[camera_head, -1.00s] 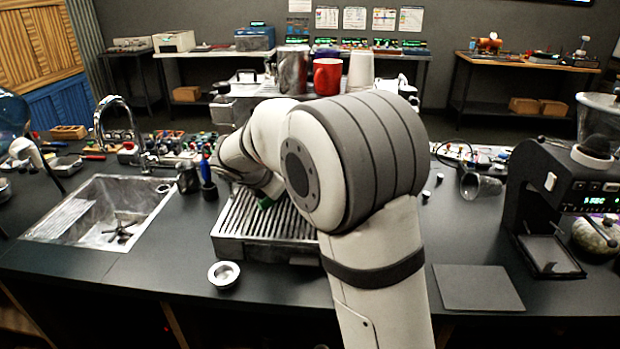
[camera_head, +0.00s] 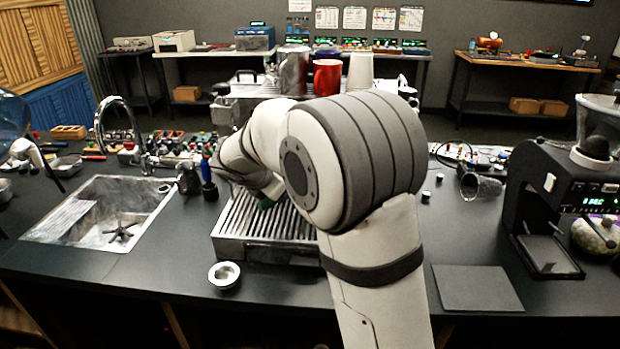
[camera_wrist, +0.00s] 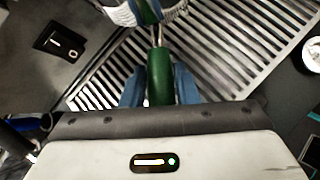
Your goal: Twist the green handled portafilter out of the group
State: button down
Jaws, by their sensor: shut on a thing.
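The green handle of the portafilter (camera_wrist: 160,76) shows in the wrist view, running up to a metal neck and a round part at the top edge. My gripper (camera_wrist: 160,88) has its blue fingers on both sides of the handle and is shut on it. The group and most of the espresso machine (camera_head: 246,97) are hidden behind my arm. The slatted drip tray (camera_head: 262,254) lies below.
A small metal cup (camera_head: 224,275) stands in front of the drip tray. A sink (camera_head: 100,212) is at the left and a black grinder (camera_head: 555,200) at the right. A red mug (camera_head: 327,76) stands on top of the machine. A dark mat (camera_head: 477,287) lies at the front right.

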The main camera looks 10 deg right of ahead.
dwell(0.3)
jog(key=s+a, duration=0.6)
jog(key=a, duration=0.5)
jog(key=shift+s+a+p, duration=0.15)
jog(key=shift+s+p, duration=0.1)
jog(key=shift+p, duration=0.1)
dwell(0.4)
